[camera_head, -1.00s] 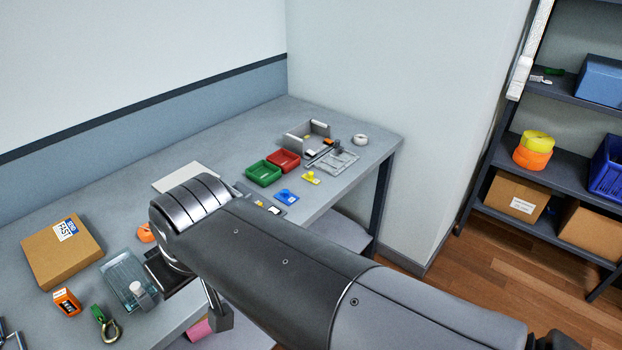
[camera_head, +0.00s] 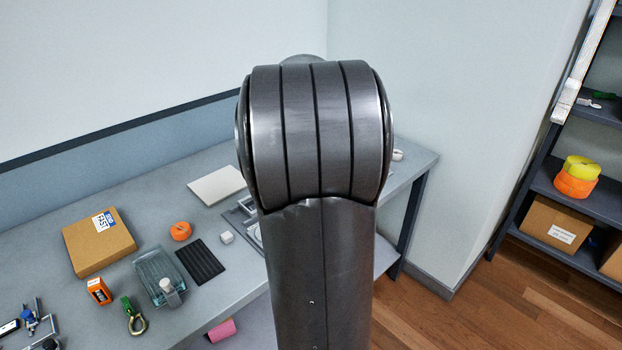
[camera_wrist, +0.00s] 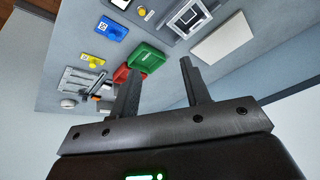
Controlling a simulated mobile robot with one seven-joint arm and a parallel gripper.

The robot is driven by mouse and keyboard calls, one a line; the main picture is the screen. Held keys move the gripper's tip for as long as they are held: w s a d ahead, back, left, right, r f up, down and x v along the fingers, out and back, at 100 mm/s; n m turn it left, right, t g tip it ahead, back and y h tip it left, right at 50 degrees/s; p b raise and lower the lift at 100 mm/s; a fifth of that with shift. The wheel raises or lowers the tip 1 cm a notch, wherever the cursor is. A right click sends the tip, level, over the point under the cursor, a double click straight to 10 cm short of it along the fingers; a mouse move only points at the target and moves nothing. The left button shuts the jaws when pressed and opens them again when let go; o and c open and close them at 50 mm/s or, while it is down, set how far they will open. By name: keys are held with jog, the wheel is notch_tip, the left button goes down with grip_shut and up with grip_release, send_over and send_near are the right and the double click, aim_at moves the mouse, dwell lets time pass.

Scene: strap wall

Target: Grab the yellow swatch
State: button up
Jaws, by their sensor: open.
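The yellow swatch (camera_wrist: 94,61), a small flat piece with a raised knob, lies on the grey table in the upper left of the wrist view. Beside it, a similar blue piece (camera_wrist: 112,28) lies on the table. My gripper (camera_wrist: 160,67) is open and empty, its two fingers reaching up from the bottom of the wrist view. The swatch is to the left of and beyond the fingertips, clear of them. In the head view my arm hides the swatch, the blue piece and my gripper.
Green (camera_wrist: 146,57) and red (camera_wrist: 122,73) bins stand near the fingers in the wrist view. A grey fixture (camera_wrist: 82,80) is left of them, and a white panel (camera_wrist: 222,40) is right. In the head view a cardboard box (camera_head: 98,243) and black mat (camera_head: 200,262) lie left of my arm.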

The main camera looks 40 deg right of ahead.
jog(key=d+f, duration=0.5)
jog(key=d, duration=0.2)
jog(key=d+f+m+g+h, duration=0.1)
jog(key=d+f, duration=0.3)
jog(key=d, duration=0.4)
jog(key=d+f+m, duration=0.1)
jog(key=d+f, duration=0.4)
jog(key=d, duration=0.2)
jog(key=shift+s+d+f+h, duration=0.15)
jog(key=shift+d+f+h, duration=0.05)
jog(key=shift+f+h, duration=0.2)
jog(key=shift+x, duration=3.1)
jog(key=shift+s+d, duration=0.1)
jog(key=shift+d, duration=0.05)
jog(key=shift+c, duration=0.3)
grip_shut()
